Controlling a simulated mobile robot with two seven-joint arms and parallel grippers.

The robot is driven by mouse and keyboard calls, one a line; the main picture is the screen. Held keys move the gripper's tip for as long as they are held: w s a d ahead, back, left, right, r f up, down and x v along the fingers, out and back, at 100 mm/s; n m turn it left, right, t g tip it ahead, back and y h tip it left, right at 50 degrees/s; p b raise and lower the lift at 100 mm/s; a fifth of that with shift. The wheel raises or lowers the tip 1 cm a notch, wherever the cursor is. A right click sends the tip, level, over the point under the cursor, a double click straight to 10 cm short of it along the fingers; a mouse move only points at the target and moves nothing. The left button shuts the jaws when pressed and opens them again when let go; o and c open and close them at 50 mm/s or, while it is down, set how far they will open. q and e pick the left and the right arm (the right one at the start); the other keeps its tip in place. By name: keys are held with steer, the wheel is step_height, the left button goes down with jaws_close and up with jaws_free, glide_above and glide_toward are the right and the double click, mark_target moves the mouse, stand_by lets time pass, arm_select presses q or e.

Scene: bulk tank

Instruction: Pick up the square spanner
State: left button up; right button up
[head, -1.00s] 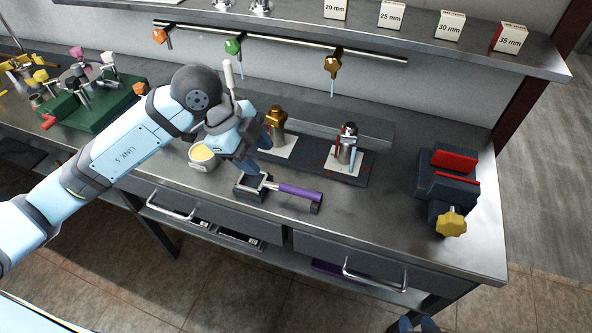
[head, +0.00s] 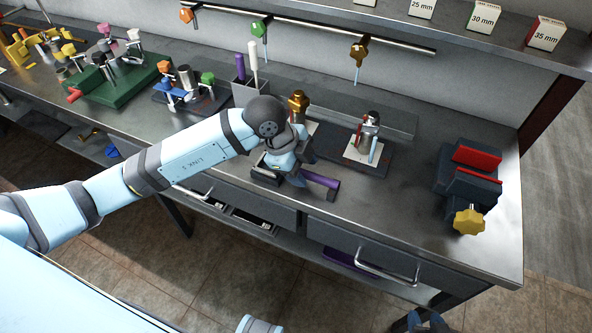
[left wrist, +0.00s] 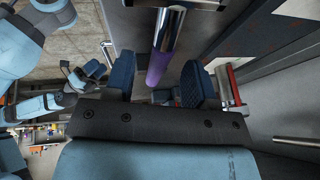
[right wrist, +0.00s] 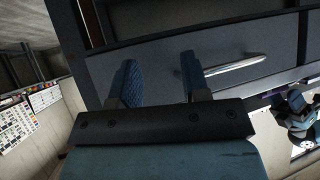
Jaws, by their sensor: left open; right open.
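The square spanner, with a purple handle (head: 321,181) and a silver shaft, lies on dark rests near the bench's front edge. In the head view my left gripper (head: 296,178) is over it and hides most of the shaft. In the left wrist view the silver shaft and purple handle (left wrist: 160,64) show between the two blue fingers (left wrist: 157,85). The fingers are open, one on each side, apart from the handle. My right gripper (head: 428,322) is low in front of the bench. In the right wrist view its fingers (right wrist: 161,80) are open and empty, facing a drawer front.
A gold fitting (head: 298,104) and a silver fitting (head: 367,130) stand on a plate behind the spanner. A dark vise (head: 468,175) with a yellow knob is at the right. A drawer handle (right wrist: 230,66) lies close to my right fingers. Bench space before the vise is clear.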

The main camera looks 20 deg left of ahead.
mark_target(305, 172)
arm_select(q)
steer(key=shift+x, duration=0.8)
jaws_close()
step_height(305, 172, up, 20)
steer(key=p, duration=0.1)
